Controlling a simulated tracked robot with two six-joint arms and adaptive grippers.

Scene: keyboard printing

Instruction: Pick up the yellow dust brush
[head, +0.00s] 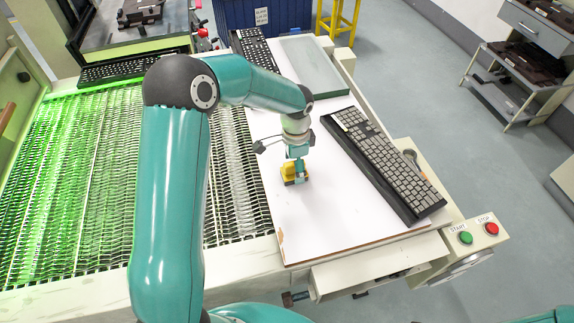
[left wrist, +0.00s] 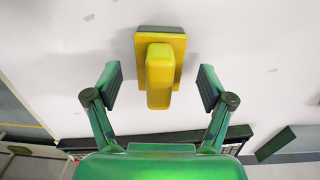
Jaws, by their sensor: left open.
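The yellow dust brush (head: 290,172) lies on the white board (head: 330,215) near its left side, beside the conveyor. In the left wrist view the brush (left wrist: 160,75) shows a yellow block with a raised grip and a dark strip at its far edge. My left gripper (head: 297,180) is over the brush in the head view and partly hides it. In the left wrist view my left gripper (left wrist: 160,88) is open, with one finger on each side of the grip and a gap on both sides. My right gripper is not in view.
A black keyboard with grey keys (head: 385,165) lies right of the brush. Another keyboard (head: 257,50) and a grey tray (head: 313,64) lie at the board's far end. A green-lit mesh conveyor (head: 75,160) runs at the left. START and STOP buttons (head: 478,233) sit at the front right.

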